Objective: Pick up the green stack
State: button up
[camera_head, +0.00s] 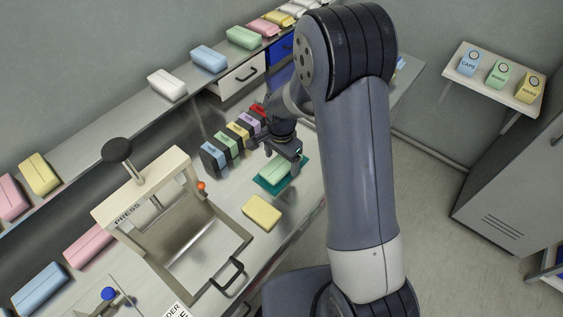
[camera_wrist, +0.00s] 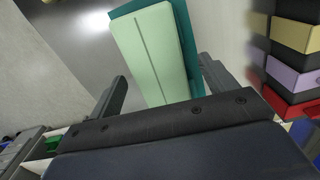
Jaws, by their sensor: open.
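The green stack (camera_head: 275,172) lies on a teal mat (camera_head: 267,186) on the counter, at the centre of the head view. In the wrist view the green stack (camera_wrist: 152,50) is a pale green block with a dark line along its length, and the teal mat (camera_wrist: 188,42) shows along its edges. My gripper (camera_head: 283,160) is over the stack's far end in the head view. In the wrist view my gripper (camera_wrist: 163,88) is open, with one finger on each side of the stack's near end. Contact between fingers and stack cannot be told.
A row of coloured blocks in dark holders (camera_head: 233,139) stands close behind the mat. A yellow stack (camera_head: 262,213) lies in front of it. A press frame (camera_head: 140,190) stands to the left. A shelf (camera_head: 130,112) with several coloured stacks runs along the wall.

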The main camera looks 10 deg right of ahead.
jog(key=shift+s+f, duration=0.1)
jog(key=shift+f, duration=0.15)
jog(key=shift+c, duration=0.2)
jog(key=c, duration=1)
jog(key=shift+r, duration=0.15)
